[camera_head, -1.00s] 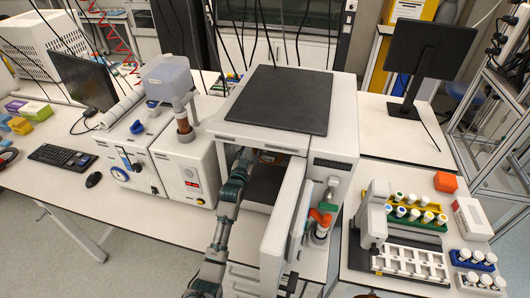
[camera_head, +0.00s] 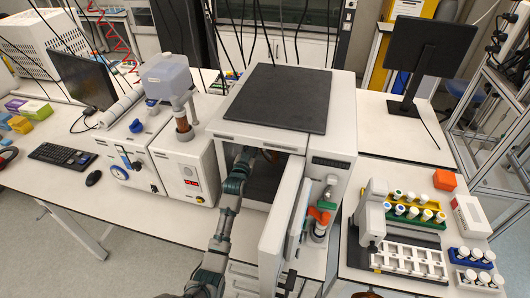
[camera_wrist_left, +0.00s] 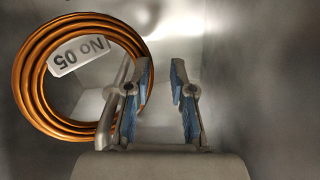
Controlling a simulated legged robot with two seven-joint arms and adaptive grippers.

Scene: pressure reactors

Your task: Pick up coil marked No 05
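The coil marked No 05 (camera_wrist_left: 35,100) is a ring of several copper-orange turns with a pale tag, which reads upside down. It fills the left of the left wrist view. In the head view a small orange-brown part of it (camera_head: 270,155) shows inside the open white cabinet. My left gripper (camera_wrist_left: 158,75) is open, with nothing between its blue-padded fingers. Its left finger overlaps the coil's right edge in the picture; I cannot tell whether they touch. In the head view my left arm reaches into the cabinet and its fingertips are hidden. My right gripper is not in view.
The cabinet (camera_head: 339,183) has its door (camera_head: 285,215) swung open to the right of my left arm. A reactor unit (camera_head: 188,165) stands close on the left. Vial racks (camera_head: 410,258) stand on the right bench. Grey chamber walls enclose the gripper.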

